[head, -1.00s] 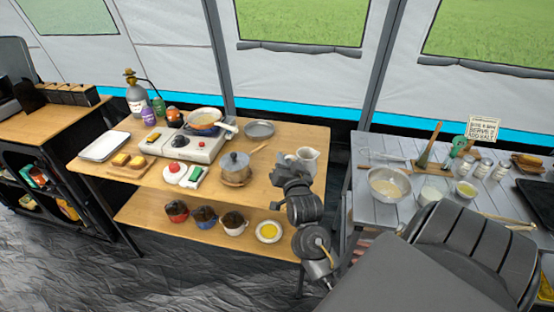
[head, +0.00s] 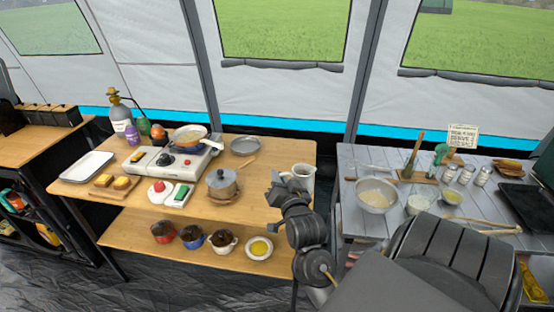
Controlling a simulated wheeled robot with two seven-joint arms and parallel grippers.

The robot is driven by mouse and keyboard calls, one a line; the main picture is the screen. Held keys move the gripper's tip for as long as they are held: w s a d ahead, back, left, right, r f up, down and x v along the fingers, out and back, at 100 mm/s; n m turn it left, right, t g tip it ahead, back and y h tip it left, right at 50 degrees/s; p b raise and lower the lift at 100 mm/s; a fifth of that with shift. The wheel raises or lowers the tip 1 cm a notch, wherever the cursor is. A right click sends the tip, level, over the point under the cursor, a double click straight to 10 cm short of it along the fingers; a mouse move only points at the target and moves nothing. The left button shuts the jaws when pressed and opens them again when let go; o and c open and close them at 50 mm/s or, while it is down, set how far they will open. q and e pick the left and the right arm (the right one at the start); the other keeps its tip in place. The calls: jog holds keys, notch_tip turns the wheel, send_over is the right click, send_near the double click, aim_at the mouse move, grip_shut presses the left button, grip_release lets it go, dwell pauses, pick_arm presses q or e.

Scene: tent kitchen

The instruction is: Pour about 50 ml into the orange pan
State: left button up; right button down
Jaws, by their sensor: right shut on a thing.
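The orange pan (head: 188,132), with a pale inside and an orange rim, sits on the white camp stove (head: 170,160) toward the back of the wooden table. A white jug (head: 304,172) is at the table's right side. My right gripper (head: 287,181) is at the jug's left side and shut on it; the fingertips are partly hidden. The jug looks upright and well to the right of the pan. I cannot tell whether its base touches the table, nor see its contents. My left gripper is not in view.
A grey table (head: 345,190) with bowls is at right, across a narrow gap.

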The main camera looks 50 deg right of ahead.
jog(key=w+a+r+n+t+y, duration=0.1)
jog(key=a+n+y, duration=0.4)
jog(key=a, duration=1.7)
jog(key=r+t+y, duration=0.1)
jog(key=y, duration=0.2)
jog(key=shift+w+a+n+y, duration=0.15)
jog(key=shift+n+y, duration=0.25)
